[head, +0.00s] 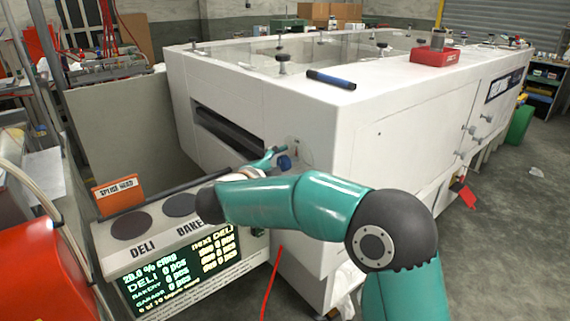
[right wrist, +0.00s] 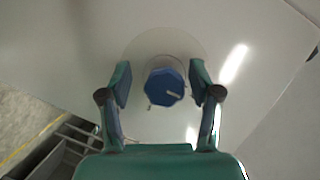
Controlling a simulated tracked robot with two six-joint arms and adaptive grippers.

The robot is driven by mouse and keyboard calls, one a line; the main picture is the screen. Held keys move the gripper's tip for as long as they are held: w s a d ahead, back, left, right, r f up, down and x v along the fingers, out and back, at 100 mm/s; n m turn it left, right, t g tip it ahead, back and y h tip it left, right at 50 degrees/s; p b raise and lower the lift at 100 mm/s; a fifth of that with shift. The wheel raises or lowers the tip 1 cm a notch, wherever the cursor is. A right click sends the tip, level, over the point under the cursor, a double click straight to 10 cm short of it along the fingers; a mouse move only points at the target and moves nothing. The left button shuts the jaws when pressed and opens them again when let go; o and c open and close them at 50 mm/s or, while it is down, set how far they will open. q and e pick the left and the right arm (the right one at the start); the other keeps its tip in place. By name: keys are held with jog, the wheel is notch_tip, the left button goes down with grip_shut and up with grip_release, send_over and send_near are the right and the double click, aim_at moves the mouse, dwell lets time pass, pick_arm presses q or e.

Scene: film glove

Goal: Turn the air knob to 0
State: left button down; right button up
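The air knob (right wrist: 165,86) is a blue faceted knob with a pale pointer mark, on a round plate on the white machine's panel. In the head view the knob (head: 284,162) shows on the machine's near corner face, beside my right gripper (head: 277,153). In the right wrist view my right gripper (right wrist: 164,84) is open, with one finger on each side of the knob and a visible gap on both sides. The scale marks around the knob are too faint to read. My left gripper is not in view.
The white machine (head: 380,110) fills the middle, with a blue marker (head: 331,79) and a red box (head: 434,56) on top. A counter with a lit display (head: 180,270) and an orange sign (head: 117,194) stands at lower left. Grey floor (head: 510,230) is open at right.

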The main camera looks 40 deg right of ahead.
jog(key=shift+s+r, duration=0.1)
jog(key=shift+r, duration=0.1)
jog(key=v, duration=1.2)
jog(key=shift+d+f, duration=0.1)
